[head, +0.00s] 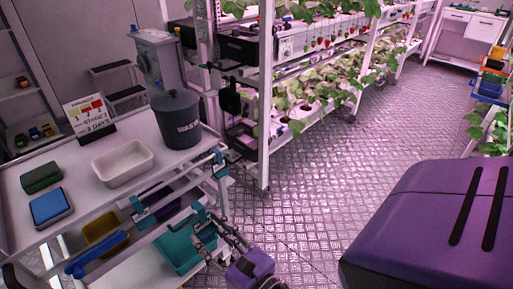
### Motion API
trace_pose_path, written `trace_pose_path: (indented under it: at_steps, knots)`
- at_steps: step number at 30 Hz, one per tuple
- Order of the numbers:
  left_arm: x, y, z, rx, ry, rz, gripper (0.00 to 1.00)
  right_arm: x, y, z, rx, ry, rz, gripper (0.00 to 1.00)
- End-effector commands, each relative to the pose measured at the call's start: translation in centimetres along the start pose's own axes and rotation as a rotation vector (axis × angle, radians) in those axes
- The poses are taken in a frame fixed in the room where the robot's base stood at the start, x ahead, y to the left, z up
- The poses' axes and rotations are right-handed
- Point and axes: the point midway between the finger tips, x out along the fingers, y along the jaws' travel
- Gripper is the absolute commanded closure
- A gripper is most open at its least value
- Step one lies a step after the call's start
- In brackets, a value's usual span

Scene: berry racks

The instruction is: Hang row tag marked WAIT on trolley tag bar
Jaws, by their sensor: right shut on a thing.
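The white trolley (75,160) stands at the left. A pale bar with teal fittings (219,166) runs along its right side, and I take it to be the tag bar. My right gripper (205,233) is low beside the trolley's right end, below this bar. It is shut on a small teal piece (201,214), seemingly the row tag; no marking on it can be read, and the fingers partly hide it. I cannot tell whether the piece touches the bar.
A plant rack (265,100) stands behind; the floor (300,200) between is clear.

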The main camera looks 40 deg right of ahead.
Motion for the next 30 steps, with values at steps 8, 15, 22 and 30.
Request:
trace_pose_path:
  at_steps: [8, 15, 22, 30]
  knots:
    - [3.1, 0.0, 0.3, 0.005, 0.019, -0.001, 0.60, 2.1, -0.7, -4.0, 0.004, -0.002, 0.010, 0.83]
    - [2.9, 0.0, -0.1, 0.003, 0.025, -0.001, 0.60, 3.0, -0.7, -3.9, 0.006, -0.005, 0.012, 0.83]
    - [2.3, -0.1, 0.1, 0.004, 0.017, -0.003, 0.60, 4.8, -0.7, -3.9, 0.005, -0.005, 0.011, 0.83]
    - [2.0, 0.0, 0.2, 0.005, 0.014, -0.003, 0.60, 6.9, -0.6, -3.9, 0.004, -0.004, 0.011, 0.83]
